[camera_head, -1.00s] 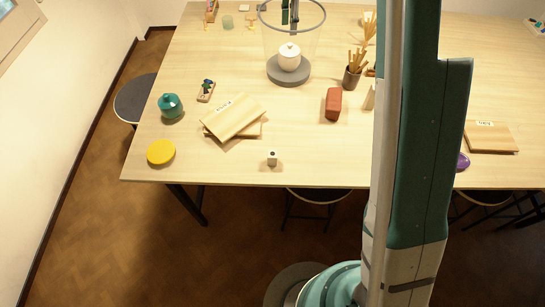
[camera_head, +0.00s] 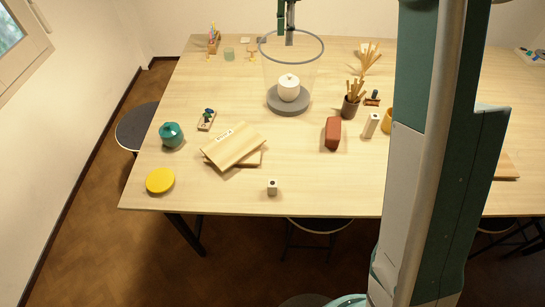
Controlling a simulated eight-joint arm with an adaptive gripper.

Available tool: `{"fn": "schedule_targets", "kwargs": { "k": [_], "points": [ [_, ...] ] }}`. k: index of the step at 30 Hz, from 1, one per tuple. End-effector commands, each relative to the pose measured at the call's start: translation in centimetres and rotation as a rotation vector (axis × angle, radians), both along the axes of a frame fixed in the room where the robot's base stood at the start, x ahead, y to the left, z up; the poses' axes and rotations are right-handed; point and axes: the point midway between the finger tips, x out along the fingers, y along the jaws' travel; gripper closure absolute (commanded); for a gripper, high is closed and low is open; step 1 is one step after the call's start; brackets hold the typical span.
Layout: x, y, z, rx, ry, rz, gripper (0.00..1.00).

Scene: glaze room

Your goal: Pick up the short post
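The short post (camera_head: 272,187) is a small pale block with a dark spot on its top. It stands upright alone near the table's front edge, right of the yellow disc. A taller pale post (camera_head: 370,126) with a similar dark spot stands farther back to the right. My gripper (camera_head: 288,38) shows only in part at the top edge, teal and dark, in line with the ring of the clear cylinder. It appears far from the short post and nothing is visible in it. Its finger opening is not clear.
A clear cylinder with a grey ring (camera_head: 264,44) surrounds a white jar (camera_head: 289,86). Stacked boards (camera_head: 234,145), a yellow disc (camera_head: 160,180), a teal pot (camera_head: 171,134) and a red-brown block (camera_head: 333,133) lie around. The table (camera_head: 225,195) is clear close around the short post.

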Motion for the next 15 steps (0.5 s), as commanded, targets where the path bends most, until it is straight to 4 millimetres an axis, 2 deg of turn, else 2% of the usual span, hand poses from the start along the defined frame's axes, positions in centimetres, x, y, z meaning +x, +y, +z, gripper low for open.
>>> {"fn": "schedule_targets", "kwargs": {
  "k": [5,15],
  "points": [
    [-3.6,1.3,0.8,0.0,0.0,-0.013,0.61],
    [-12.4,3.5,2.1,0.0,0.0,-0.05,0.61]
  ]
}}
